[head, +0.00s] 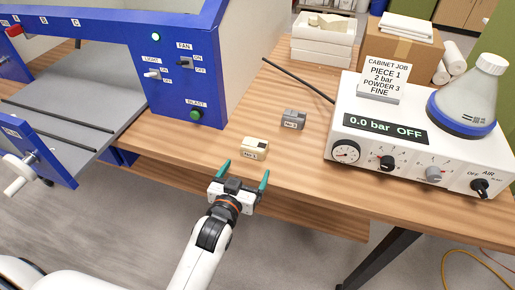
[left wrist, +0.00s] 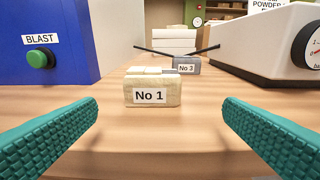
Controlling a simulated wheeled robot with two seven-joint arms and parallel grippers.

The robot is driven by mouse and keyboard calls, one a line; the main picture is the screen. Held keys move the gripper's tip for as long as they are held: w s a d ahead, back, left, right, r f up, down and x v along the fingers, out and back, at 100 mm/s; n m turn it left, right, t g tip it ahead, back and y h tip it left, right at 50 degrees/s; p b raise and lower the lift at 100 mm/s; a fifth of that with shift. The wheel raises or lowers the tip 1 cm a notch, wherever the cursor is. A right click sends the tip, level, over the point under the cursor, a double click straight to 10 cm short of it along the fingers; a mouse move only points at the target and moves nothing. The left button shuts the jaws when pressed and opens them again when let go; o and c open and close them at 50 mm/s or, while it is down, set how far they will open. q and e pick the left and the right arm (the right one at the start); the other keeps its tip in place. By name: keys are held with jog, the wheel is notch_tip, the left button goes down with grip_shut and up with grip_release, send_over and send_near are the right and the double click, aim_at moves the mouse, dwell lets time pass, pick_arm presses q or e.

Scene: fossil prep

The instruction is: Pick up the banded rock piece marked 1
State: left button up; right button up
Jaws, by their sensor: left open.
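The rock piece marked 1 (head: 254,148) is a small cream block with a "No 1" label, lying on the wooden table near its front edge. In the left wrist view the piece (left wrist: 153,88) stands ahead, centred between the fingers. My left gripper (head: 243,174) is open and empty, with teal fingers pointing at the piece from the front edge side. In the left wrist view the fingers (left wrist: 160,128) are wide apart and do not touch the piece. My right gripper is not in view.
A grey piece marked 3 (head: 292,119) lies behind and right of piece 1. The blue cabinet (head: 185,75) stands left, the white powder unit (head: 400,140) right. A black rod or hose (head: 298,80) crosses behind. Table around piece 1 is clear.

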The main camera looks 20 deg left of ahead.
aim_at(252, 152)
pick_arm(q)
jog(key=w, duration=0.5)
jog(key=shift+f+p, duration=0.3)
jog(key=shift+f, duration=0.05)
jog(key=w, duration=0.1)
jog(key=w+p, duration=0.1)
jog(key=w, duration=0.2)
jog(key=shift+w+a, duration=0.3)
jog(key=shift+w, duration=0.1)
jog(key=shift+w+f, duration=0.15)
jog(key=shift+w, duration=0.1)
jog(key=shift+c, duration=0.3)
jog(key=c, duration=1.2)
